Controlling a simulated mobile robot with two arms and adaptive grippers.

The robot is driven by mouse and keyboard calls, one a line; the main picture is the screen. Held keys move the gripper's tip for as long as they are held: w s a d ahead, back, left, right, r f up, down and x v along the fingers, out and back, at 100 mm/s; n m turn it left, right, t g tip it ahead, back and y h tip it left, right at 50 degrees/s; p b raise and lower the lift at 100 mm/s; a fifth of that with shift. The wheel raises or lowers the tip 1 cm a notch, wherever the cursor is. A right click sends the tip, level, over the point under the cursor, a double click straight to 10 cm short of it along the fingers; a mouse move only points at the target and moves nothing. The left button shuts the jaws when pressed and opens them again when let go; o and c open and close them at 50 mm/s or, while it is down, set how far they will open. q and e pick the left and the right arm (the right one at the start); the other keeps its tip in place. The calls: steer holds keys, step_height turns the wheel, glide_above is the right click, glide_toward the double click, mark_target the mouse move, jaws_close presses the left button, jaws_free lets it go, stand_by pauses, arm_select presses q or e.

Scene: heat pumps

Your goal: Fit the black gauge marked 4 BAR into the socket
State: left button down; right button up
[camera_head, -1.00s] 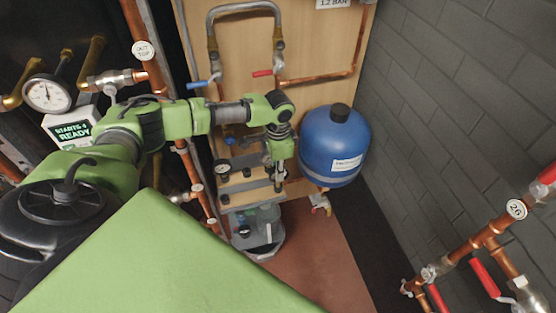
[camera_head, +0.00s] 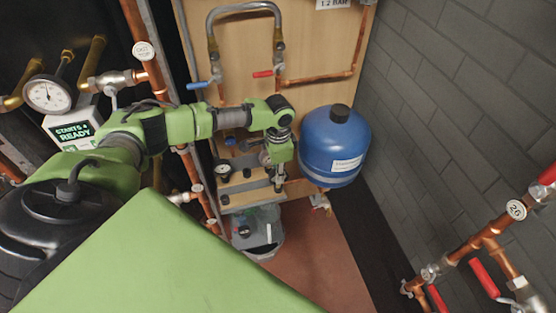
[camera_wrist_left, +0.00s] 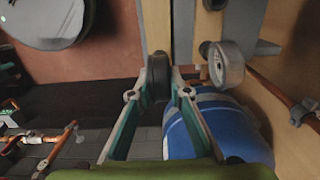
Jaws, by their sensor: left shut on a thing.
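My left gripper (camera_head: 277,183) hangs over the small stepped shelf in front of the wooden panel, left of the blue tank. In the left wrist view its two fingers (camera_wrist_left: 158,95) are closed on a black round thing, seen edge-on (camera_wrist_left: 158,78), which looks like the black gauge. Its marking cannot be read. Another round gauge with a silver rim (camera_wrist_left: 226,63) sits close to the right of the held one. A gauge with a pale dial (camera_head: 222,170) shows on the shelf in the head view. I cannot make out the socket. My right gripper is not in view.
The blue tank (camera_head: 334,150) stands close to the right of my left gripper. Copper pipes with red-handled valves (camera_head: 484,277) run at the lower right. A grey bin (camera_head: 268,250) stands below the shelf. The red-brown floor (camera_head: 318,255) is clear.

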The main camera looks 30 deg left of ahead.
arm_select(q)
steer(key=shift+f, duration=0.2)
steer(key=c, duration=1.8)
jaws_free()
steer(key=shift+r+p, duration=4.25)
steer(key=shift+p, duration=0.25)
